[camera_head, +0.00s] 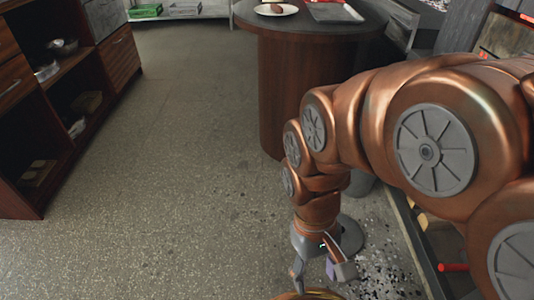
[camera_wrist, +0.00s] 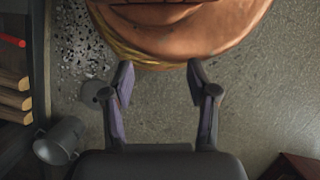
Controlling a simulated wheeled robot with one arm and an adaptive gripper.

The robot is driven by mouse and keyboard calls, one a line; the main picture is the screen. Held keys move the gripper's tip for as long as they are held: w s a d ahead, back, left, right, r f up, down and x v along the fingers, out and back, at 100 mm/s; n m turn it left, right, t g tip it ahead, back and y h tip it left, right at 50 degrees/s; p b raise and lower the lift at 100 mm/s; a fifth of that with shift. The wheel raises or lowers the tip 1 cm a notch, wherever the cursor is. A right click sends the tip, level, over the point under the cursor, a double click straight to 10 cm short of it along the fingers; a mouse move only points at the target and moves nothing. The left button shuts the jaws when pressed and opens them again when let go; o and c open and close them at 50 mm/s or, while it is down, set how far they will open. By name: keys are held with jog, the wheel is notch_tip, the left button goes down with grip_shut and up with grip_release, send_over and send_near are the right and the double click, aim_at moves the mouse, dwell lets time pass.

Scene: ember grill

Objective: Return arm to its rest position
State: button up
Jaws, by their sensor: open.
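My gripper (camera_head: 320,272) hangs low over the speckled floor at the bottom centre of the head view, at the end of my copper-coloured arm. In the wrist view my gripper (camera_wrist: 160,85) shows two dark fingers spread apart with nothing between them. Beyond the fingertips is a rounded copper part of my own body with a yellowish rim. The arm reaches in from the right of the head view and bends down to the floor area.
A round-ended table (camera_head: 330,22) with a white plate (camera_head: 276,9) stands ahead. Wooden shelves (camera_head: 60,90) line the left. A metal bucket (camera_wrist: 62,142) stands at lower left in the wrist view. Dark bits litter the floor by the arm. The floor (camera_head: 170,150) at centre-left is clear.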

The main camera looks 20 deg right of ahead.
notch_tip(320, 180, up, 38)
jog(key=w+t+p, duration=0.1)
jog(key=t+p, duration=0.1)
jog(key=p, duration=3.3)
jog(key=shift+w+d+f, duration=0.15)
jog(key=shift+w+f, duration=0.05)
jog(key=shift+f, duration=0.05)
